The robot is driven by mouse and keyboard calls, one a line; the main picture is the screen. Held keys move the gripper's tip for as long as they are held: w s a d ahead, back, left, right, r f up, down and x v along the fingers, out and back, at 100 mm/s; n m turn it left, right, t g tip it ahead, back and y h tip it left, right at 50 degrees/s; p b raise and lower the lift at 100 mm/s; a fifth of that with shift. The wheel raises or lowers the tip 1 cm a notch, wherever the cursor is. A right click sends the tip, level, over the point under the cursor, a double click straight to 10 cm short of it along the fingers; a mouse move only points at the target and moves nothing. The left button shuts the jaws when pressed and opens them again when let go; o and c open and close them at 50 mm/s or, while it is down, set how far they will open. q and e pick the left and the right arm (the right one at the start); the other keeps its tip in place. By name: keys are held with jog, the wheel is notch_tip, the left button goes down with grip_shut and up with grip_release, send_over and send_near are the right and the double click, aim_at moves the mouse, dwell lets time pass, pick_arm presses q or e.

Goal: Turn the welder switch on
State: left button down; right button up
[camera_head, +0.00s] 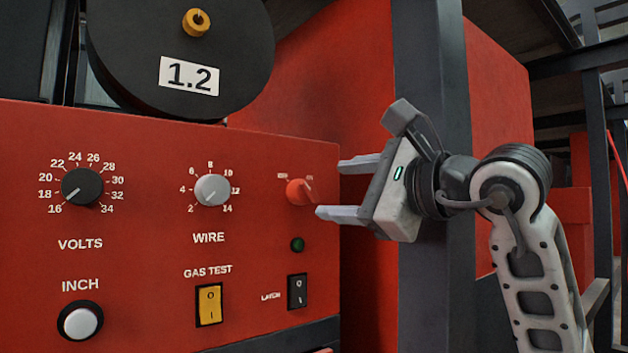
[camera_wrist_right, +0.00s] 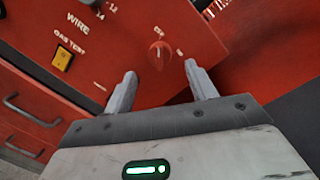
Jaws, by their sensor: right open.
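The welder's red front panel (camera_head: 130,135) fills the left of the head view. A small red rotary switch (camera_head: 299,191) sits at its right side, with small labels above it too small to read surely. The switch also shows in the right wrist view (camera_wrist_right: 159,55), ahead of and between the finger lines. My right gripper (camera_head: 338,190) is open, its two fingers pointing at the panel beside the switch. In the right wrist view the fingers (camera_wrist_right: 160,88) are apart with nothing between them, and the switch is beyond their tips. My left gripper is not in view.
The panel also has a black VOLTS knob (camera_head: 82,187), a grey WIRE knob (camera_head: 212,190), a white INCH button (camera_head: 80,322), a yellow GAS TEST rocker (camera_head: 209,305), a black rocker (camera_head: 297,291) and a green lamp (camera_head: 298,244). A dark post (camera_head: 440,290) stands behind my right gripper.

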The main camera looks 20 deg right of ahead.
aim_at(312, 191)
jog(key=p+x, duration=0.1)
jog(key=x, duration=0.5)
jog(key=c, duration=1)
